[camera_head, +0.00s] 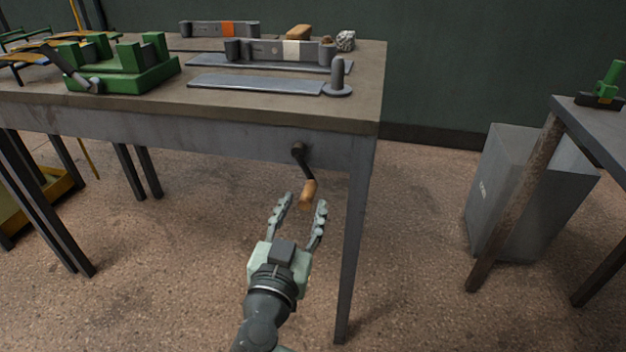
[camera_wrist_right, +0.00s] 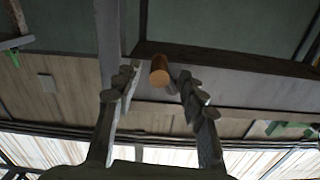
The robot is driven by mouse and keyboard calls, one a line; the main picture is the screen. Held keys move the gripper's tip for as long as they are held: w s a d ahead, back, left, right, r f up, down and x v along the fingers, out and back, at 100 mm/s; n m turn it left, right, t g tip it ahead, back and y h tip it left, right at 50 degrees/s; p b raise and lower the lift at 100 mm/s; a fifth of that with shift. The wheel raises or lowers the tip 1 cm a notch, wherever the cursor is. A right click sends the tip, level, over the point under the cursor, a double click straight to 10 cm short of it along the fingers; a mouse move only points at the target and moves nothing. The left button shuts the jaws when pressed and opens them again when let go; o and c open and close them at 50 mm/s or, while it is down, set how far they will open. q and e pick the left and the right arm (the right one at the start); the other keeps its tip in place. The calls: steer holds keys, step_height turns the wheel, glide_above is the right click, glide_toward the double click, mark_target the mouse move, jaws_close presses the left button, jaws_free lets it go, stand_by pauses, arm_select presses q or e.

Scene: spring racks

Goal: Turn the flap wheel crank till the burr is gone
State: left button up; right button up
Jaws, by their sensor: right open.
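A crank (camera_head: 303,165) with a dark arm and a wooden handle (camera_head: 308,193) hangs from the front apron of the workbench, near its right leg. The handle points down. My right gripper (camera_head: 304,203) is open, with its fingertips just below and around the handle's lower end in the head view. In the right wrist view the handle (camera_wrist_right: 160,70) shows between the two open fingers (camera_wrist_right: 158,82), with no clear contact. I cannot make out the flap wheel or the burr. My left gripper is not in view.
The workbench (camera_head: 285,110) holds a green vise-like fixture (camera_head: 120,68), grey bars with orange and white bands, and flat plates. A bench leg (camera_head: 352,230) stands right of my gripper. A grey bin (camera_head: 510,190) and another table stand at the right.

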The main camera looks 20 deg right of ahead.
mark_target(311, 187)
steer(key=x, duration=0.5)
steer(key=shift+r+p, duration=0.1)
steer(key=shift+p, duration=0.3)
steer(key=shift+w+d, duration=0.4)
steer(key=shift+w, duration=0.1)
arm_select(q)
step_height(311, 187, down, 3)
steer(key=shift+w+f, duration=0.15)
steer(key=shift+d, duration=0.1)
arm_select(e)
steer(key=c, duration=0.9)
jaws_close()
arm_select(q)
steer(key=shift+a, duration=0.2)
arm_select(e)
steer(key=shift+w, duration=0.1)
